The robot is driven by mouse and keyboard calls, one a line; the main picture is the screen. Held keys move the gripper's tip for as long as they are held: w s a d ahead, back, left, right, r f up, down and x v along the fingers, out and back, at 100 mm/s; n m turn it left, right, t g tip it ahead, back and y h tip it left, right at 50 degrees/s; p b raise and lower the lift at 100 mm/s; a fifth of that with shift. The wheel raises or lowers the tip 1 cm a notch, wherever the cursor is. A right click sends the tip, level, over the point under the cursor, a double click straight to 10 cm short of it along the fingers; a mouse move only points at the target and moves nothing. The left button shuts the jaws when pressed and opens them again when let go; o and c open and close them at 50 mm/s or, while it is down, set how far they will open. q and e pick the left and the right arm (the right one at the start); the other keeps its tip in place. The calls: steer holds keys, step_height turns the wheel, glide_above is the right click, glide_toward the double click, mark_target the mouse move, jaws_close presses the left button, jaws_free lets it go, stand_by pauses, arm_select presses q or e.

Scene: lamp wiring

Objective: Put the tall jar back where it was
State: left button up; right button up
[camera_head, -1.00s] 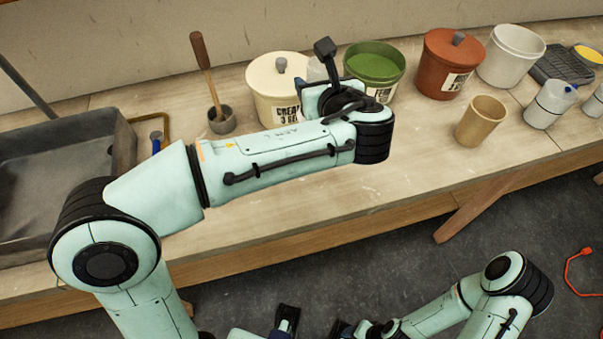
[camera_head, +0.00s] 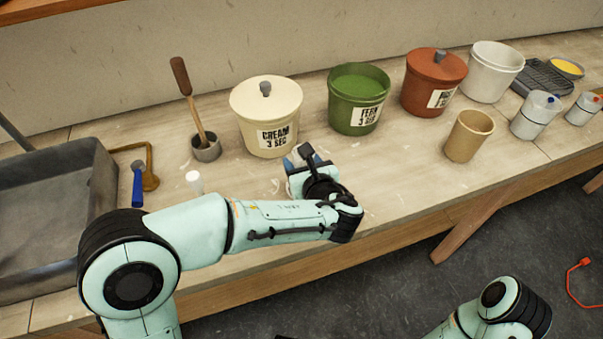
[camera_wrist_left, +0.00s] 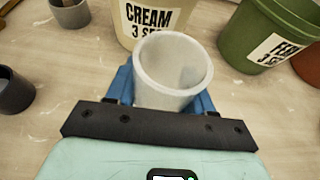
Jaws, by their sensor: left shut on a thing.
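I cannot tell whether the jar's base touches the bench. My right gripper is out of view; only part of that arm shows at the lower right.
The cream bucket (camera_head: 268,115) with lid, green bucket (camera_head: 355,100) and red-brown bucket (camera_head: 433,85) stand behind. A tan cup (camera_head: 468,138) is to the right. A small white cylinder (camera_head: 194,183) and a grey tray (camera_head: 60,215) are left. Bench between gripper and tan cup is clear.

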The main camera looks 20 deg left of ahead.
arm_select(q)
steer(key=shift+f, duration=1.7)
steer(key=shift+f+b, duration=0.1)
steer(key=shift+b, duration=0.2)
steer(key=o, duration=1.3)
steer(key=shift+r, duration=0.2)
steer(key=v, duration=1.2)
steer(key=shift+p, duration=0.35)
